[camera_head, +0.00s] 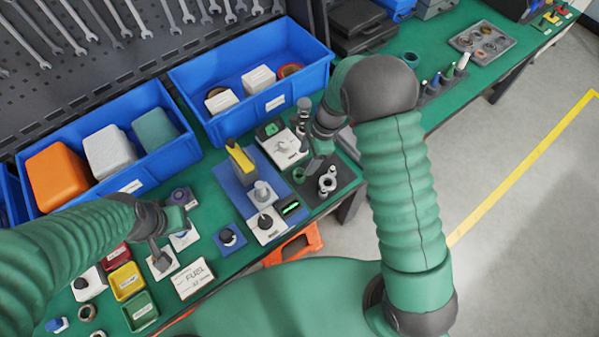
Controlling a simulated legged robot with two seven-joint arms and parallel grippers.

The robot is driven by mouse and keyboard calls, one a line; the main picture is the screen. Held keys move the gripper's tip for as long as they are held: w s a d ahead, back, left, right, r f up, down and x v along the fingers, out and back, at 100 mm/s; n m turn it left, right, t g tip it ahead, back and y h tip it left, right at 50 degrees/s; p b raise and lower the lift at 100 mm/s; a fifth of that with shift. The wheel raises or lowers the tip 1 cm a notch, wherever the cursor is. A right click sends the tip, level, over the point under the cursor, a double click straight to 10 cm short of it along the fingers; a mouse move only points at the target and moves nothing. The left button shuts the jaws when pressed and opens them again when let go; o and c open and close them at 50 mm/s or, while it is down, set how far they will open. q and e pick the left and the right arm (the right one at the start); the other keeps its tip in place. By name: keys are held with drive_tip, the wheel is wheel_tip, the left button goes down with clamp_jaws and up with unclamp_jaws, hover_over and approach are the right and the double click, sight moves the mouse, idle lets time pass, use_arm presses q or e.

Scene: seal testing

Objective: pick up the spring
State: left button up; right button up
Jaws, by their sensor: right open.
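I cannot make out the spring with certainty. A small pale metal part (328,182) stands on a dark pad (342,171) near the bench's front edge, and a green ring (299,175) lies at the pad's left. My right gripper (314,164) is open, pointing down over the pad, close to the ring and the metal part. Its own arm hides part of the area behind it. My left gripper (161,256) is low over the left part of the bench, near a white block; its fingers are too small to read.
Blue bins (322,62) stand along the back, under a wrench board. A blue plate (231,186) with a yellow-topped block and knobs lies left of the pad. A FUEL box (194,279) and coloured trays (139,311) crowd the left front.

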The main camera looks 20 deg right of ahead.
sight(299, 173)
drive_tip(key=p+x, duration=0.1)
drive_tip(key=x, duration=0.7)
drive_tip(key=shift+a+f, duration=0.25)
drive_tip(key=shift+f, duration=0.5)
clamp_jaws()
